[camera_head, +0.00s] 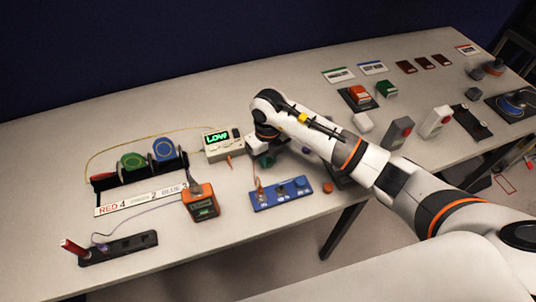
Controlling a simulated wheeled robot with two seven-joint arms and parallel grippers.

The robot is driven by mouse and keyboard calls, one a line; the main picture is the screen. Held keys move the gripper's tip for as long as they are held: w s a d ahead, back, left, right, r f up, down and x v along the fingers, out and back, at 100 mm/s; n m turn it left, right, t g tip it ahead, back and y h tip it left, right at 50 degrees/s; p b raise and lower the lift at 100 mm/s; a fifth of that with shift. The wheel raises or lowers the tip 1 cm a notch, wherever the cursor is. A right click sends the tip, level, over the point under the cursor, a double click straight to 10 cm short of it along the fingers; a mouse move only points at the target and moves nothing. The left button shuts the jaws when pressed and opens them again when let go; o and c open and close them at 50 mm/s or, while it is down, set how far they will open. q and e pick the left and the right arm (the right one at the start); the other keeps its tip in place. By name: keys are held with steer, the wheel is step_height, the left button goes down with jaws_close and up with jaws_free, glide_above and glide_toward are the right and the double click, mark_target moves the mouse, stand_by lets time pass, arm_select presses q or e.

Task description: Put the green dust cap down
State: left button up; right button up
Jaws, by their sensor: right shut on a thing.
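My right arm reaches in from the right. Its gripper (262,146) hangs over the table beside the meter and is seen from above and behind, so its fingertips are mostly hidden. A small green piece (267,161), which looks like the green dust cap, shows just under the gripper, and the gripper is shut on it. I cannot tell whether the cap touches the table. My left gripper is not in view.
A meter reading "LOW" (223,145) stands close left of my gripper. A blue port block (281,194) with an upright orange lead lies in front. An orange cap (328,187) lies right of it. An orange device (201,203) and a reel rack (138,192) stand left.

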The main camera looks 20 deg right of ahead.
mark_target(268, 160)
steer(key=shift+f, duration=0.15)
steer(key=o, duration=0.9)
steer(key=shift+r, duration=0.25)
steer(key=shift+w+r, duration=0.1)
steer(key=shift+r, duration=0.2)
step_height(268, 160, up, 11)
steer(key=b, duration=0.3)
steer(key=shift+r, duration=0.2)
